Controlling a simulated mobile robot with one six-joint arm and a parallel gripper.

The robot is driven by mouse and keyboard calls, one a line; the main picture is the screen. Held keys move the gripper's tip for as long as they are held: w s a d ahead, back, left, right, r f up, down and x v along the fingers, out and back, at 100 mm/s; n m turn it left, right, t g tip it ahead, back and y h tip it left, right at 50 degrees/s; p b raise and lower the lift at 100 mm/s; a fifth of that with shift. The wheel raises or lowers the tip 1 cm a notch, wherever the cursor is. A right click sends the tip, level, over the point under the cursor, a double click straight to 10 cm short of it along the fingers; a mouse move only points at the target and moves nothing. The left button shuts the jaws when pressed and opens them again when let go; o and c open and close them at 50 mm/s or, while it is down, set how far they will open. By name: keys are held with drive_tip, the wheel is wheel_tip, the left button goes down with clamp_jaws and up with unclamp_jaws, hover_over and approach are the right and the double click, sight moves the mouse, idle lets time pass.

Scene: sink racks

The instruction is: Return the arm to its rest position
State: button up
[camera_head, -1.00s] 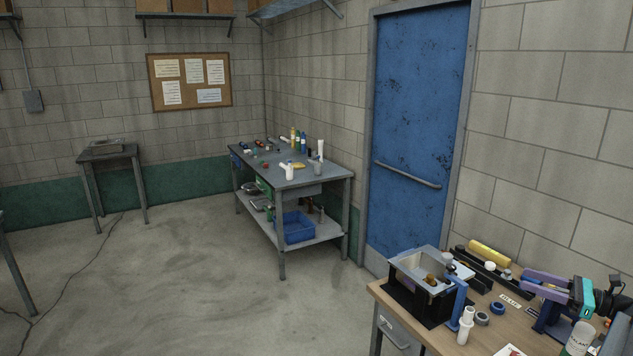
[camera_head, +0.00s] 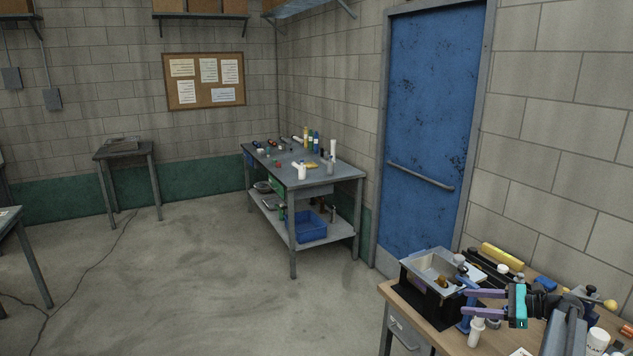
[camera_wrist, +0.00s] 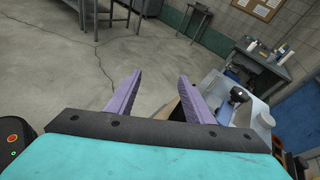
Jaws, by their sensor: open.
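My gripper (camera_head: 487,302) is at the lower right in the head view, with purple fingers spread apart pointing left and a teal body. It is over the wooden workbench (camera_head: 402,300), just right of the sink box, apart from it as far as I can tell. In the wrist view my gripper (camera_wrist: 158,95) has nothing between its two purple fingers, only floor behind. The sink (camera_head: 420,262), a grey basin in a black stand, holds small brown items. It also shows at the right in the wrist view, with a blue tap (camera_wrist: 236,96) beside the right finger.
A white bottle (camera_head: 476,333) stands on the workbench below my gripper. A yellow roll (camera_head: 502,257) lies at the back by the wall. A grey table (camera_head: 318,179) with bottles stands left of the blue door (camera_head: 432,110). The concrete floor (camera_head: 190,270) is open.

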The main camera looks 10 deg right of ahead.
drive_tip(key=w+a+f+n+g+h, duration=0.1)
drive_tip(key=a+f+n+g, duration=0.15)
drive_tip(key=a+f, duration=0.45)
drive_tip(key=w+a+f+n+g+h, duration=0.1)
drive_tip(key=a+f+n+g, duration=0.15)
drive_tip(key=a, duration=0.85)
drive_tip(key=w+a+f+n+g, duration=0.1)
drive_tip(key=a+f+n+g, duration=0.1)
drive_tip(key=a+f+n, duration=0.35)
drive_tip(key=s+a+f+n+g+h, duration=0.1)
drive_tip(key=s+a+f+n+h, duration=0.3)
drive_tip(key=a, duration=0.4)
drive_tip(key=s+a+f+n+g+h, duration=0.1)
drive_tip(key=s+a+f+n+h, duration=0.1)
drive_tip(key=s+a+n, duration=0.35)
drive_tip(key=s+a+f+n+g+h, duration=0.1)
drive_tip(key=s+a+f+n+h, duration=0.25)
drive_tip(key=a, duration=0.65)
drive_tip(key=s+f+g+b, duration=0.3)
drive_tip(key=s+f+b, duration=0.2)
drive_tip(key=s+f, duration=0.7)
drive_tip(key=s+f+n+g+b, duration=0.1)
drive_tip(key=s+f+g+b, duration=0.2)
drive_tip(key=s+f, duration=0.9)
wheel_tip(320, 180, down, 6)
drive_tip(key=y+b, duration=0.1)
drive_tip(key=b, duration=0.2)
drive_tip(key=shift+s+d, duration=0.2)
drive_tip(key=shift+d, duration=0.1)
drive_tip(key=shift+r, duration=0.1)
